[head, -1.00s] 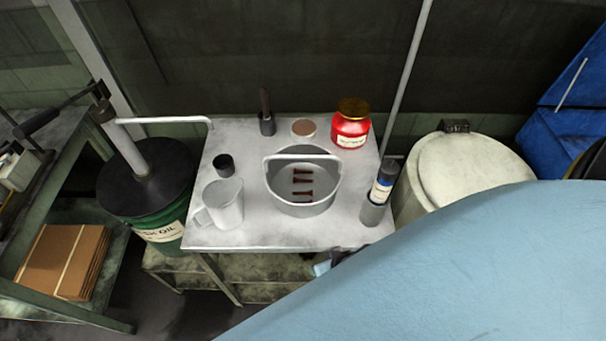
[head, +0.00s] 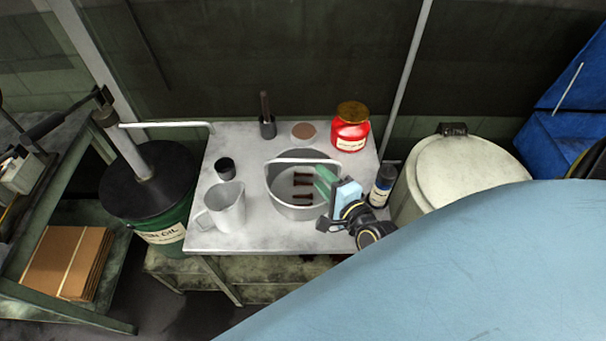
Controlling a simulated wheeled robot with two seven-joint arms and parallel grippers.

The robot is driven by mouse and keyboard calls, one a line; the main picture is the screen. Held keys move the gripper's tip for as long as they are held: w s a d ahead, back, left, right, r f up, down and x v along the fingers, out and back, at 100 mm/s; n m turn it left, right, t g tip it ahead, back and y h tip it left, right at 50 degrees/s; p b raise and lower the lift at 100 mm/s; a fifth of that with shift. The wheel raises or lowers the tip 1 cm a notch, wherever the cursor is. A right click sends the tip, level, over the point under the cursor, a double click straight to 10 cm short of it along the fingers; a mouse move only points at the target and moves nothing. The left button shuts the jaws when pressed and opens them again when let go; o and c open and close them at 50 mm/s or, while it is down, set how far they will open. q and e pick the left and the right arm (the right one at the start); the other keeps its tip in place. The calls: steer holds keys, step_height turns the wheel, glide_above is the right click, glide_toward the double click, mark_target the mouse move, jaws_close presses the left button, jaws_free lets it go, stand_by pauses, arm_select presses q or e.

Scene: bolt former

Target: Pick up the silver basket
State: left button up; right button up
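The silver basket (head: 291,211) stands upright on the metal table, with its handle (head: 303,161) raised across the top. Several dark red bolts (head: 302,184) lie inside it. My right gripper (head: 321,178) is at the basket's right side. Its greenish finger part reaches over the right rim, and its pale blue body covers part of the basket's right wall. I cannot tell whether its fingers are open or shut, or whether they touch the basket. My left gripper is not in view.
On the table (head: 265,239) stand a grey jug (head: 226,208), a black cup (head: 225,168), a dark holder (head: 267,128), a brown-topped disc (head: 303,131), a red jar (head: 350,131) and a dark bottle (head: 382,185) close right of my gripper. A green oil drum (head: 168,236) stands left.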

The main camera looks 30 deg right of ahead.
mark_target(303, 162)
steer(key=w+f, duration=0.2)
steer(key=w, duration=0.9)
steer(key=shift+a, duration=0.15)
steer(key=shift+c, duration=0.5)
jaws_close()
steer(key=shift+r, duration=0.1)
